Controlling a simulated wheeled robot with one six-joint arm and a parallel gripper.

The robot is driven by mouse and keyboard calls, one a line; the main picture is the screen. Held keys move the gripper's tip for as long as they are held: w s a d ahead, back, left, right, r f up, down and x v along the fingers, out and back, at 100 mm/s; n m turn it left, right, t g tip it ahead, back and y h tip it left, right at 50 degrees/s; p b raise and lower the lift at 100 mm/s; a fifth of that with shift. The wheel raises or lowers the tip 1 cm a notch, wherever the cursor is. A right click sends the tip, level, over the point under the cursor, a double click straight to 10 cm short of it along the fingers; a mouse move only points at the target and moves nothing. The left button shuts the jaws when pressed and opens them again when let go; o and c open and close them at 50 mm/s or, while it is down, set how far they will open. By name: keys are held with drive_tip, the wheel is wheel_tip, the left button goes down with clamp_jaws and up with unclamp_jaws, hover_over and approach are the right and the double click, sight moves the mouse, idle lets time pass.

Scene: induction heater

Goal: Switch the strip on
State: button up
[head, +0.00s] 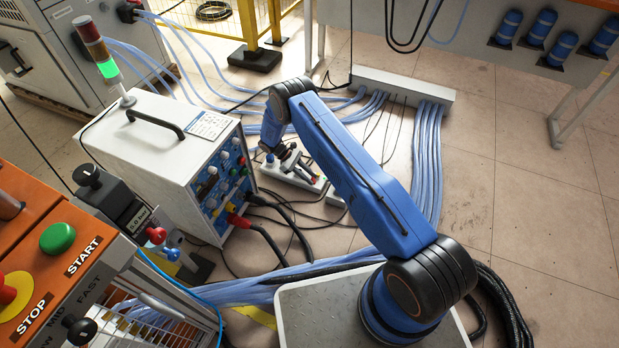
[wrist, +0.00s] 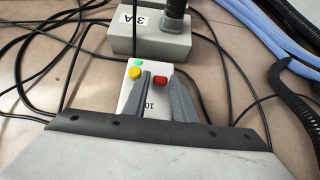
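A pale strip (wrist: 136,92) lies on the floor, with a red switch (wrist: 160,80), a yellow button (wrist: 134,73) and a small green spot (wrist: 138,62) on its end. The strip also shows in the head view (head: 298,180), partly behind my arm. My gripper (wrist: 164,82) is open and empty, its two grey fingers pointing down over this end of the strip. The red switch shows between the fingertips. I cannot tell whether a finger touches the strip, nor which way the switch is set. The head view shows my gripper (head: 283,155) small and low beside the heater.
A grey box (wrist: 122,46) marked 3A with a black plug stands beyond the strip. Black cables lie around it. The white heater unit (head: 155,145) stands left, a cable channel (head: 385,84) behind, and blue hoses (head: 428,165) right. Bare floor (head: 530,200) is free further right.

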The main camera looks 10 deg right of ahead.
drive_tip(key=v, duration=1.7)
drive_tip(key=shift+a+r, duration=0.1)
drive_tip(key=shift+a, duration=0.05)
